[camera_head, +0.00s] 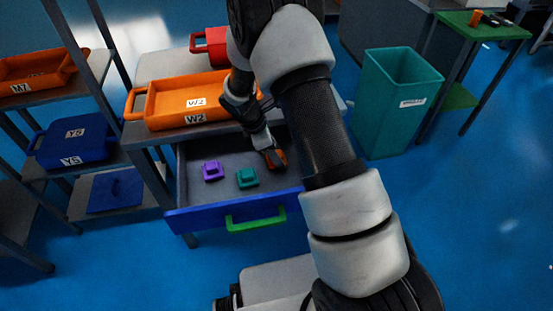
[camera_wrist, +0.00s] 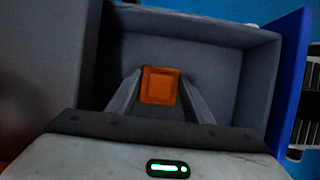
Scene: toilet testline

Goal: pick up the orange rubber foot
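The orange rubber foot (camera_wrist: 160,86) sits between my fingertips in the wrist view. In the head view, it (camera_head: 279,159) shows as a small orange patch at the right side of the open drawer (camera_head: 232,218), partly hidden by my gripper (camera_head: 272,157). In the wrist view, my gripper's fingers (camera_wrist: 160,82) flank the foot closely on its left and right. I cannot tell whether they touch it or leave a small gap, or whether the foot rests on the drawer floor.
A purple foot (camera_head: 213,171) and a teal foot (camera_head: 247,178) lie left of my gripper in the drawer. The drawer has a green handle (camera_head: 256,222). An orange tray W2 (camera_head: 163,107) and a red bin (camera_head: 212,46) stand above. A teal bin (camera_head: 395,105) stands right.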

